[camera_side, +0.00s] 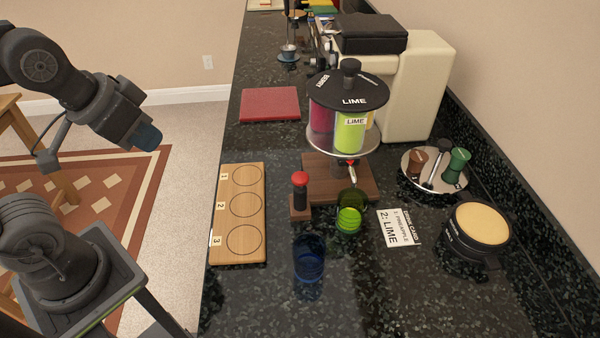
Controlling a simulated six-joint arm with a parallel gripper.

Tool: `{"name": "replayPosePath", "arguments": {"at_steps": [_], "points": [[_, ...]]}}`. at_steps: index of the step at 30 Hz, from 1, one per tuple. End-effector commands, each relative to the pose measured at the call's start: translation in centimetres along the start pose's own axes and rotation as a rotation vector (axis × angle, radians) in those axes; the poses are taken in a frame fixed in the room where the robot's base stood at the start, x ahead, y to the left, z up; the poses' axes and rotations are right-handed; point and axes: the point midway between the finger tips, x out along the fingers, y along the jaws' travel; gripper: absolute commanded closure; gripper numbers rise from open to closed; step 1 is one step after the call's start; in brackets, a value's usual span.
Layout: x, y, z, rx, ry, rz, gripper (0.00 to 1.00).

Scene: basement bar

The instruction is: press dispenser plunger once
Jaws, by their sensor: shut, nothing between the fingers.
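The dispenser (344,112) has a round black top marked LIME and coloured canisters, with a lime-yellow one at the front. A red-knobbed plunger (299,182) stands upright on a small wooden block in front of the dispenser's wooden base (320,168). A green glass (349,213) with bright green in its lower part stands below the dispenser's spout. My gripper (47,160) appears to be the slim part below my wrist at far left. It is small and dark, shut and empty, off the counter and well away from the plunger.
A blue glass (309,260) stands in front. A numbered wooden board (254,205) with circles lies left, and a red mat (269,104) behind it. A card (398,229) reads pineapple and lime. A round tray (412,184) and a dark tan-topped container (475,232) stand right.

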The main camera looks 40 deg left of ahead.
Motion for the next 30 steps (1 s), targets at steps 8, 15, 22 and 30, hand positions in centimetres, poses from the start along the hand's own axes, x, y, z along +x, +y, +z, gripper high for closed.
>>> {"name": "replayPosePath", "arguments": {"at_steps": [8,15,22,30], "points": [[0.0,0.0,0.0,0.0,0.0,0.0,1.0],[0.5,0.7,-2.4,0.11,0.025,-0.019,1.0],[2.6,4.5,-8.9,0.424,0.125,-0.05,1.0],[5.7,12.1,-14.2,0.773,0.268,-0.043,1.0]]}}
